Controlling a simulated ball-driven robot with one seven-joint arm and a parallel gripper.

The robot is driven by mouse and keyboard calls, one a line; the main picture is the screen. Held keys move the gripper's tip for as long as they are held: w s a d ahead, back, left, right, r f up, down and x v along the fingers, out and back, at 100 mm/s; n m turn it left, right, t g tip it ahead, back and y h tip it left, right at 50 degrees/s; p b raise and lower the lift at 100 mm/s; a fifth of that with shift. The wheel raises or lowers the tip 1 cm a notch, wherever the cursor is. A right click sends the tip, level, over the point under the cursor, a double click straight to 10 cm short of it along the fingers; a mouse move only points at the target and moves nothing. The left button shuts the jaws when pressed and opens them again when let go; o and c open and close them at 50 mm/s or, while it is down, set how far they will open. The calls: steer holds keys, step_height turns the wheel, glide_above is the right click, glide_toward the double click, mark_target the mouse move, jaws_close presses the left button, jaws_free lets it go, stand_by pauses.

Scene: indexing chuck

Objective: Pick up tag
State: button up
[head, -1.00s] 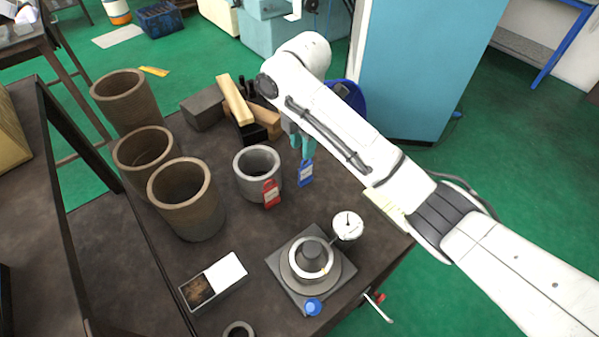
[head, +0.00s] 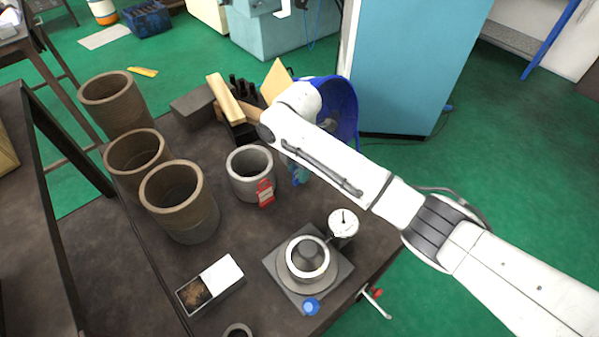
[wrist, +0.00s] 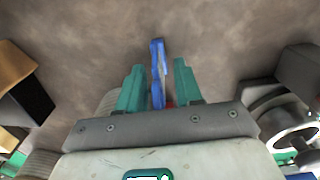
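A blue tag (wrist: 157,62) stands between the two teal fingers of my gripper (wrist: 158,68) in the wrist view, with a gap to each finger. The gripper is open. In the head view the blue tag (head: 300,174) is mostly hidden by my arm, just right of a grey ring-shaped cylinder (head: 238,183). A red tag (head: 265,193) is at the cylinder's front right side. In the wrist view a bit of red (wrist: 170,104) shows low behind the blue tag.
Several brown cylinders (head: 190,228) stand on the left of the dark table (head: 150,258). A chuck fixture (head: 275,262) with a dial gauge (head: 343,222) is at front right. A white-lidded box (head: 222,272) lies in front. Wooden blocks (head: 222,100) are at the back.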

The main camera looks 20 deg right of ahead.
steer(key=shift+f, duration=0.4)
jaws_close()
steer(key=shift+r, duration=0.1)
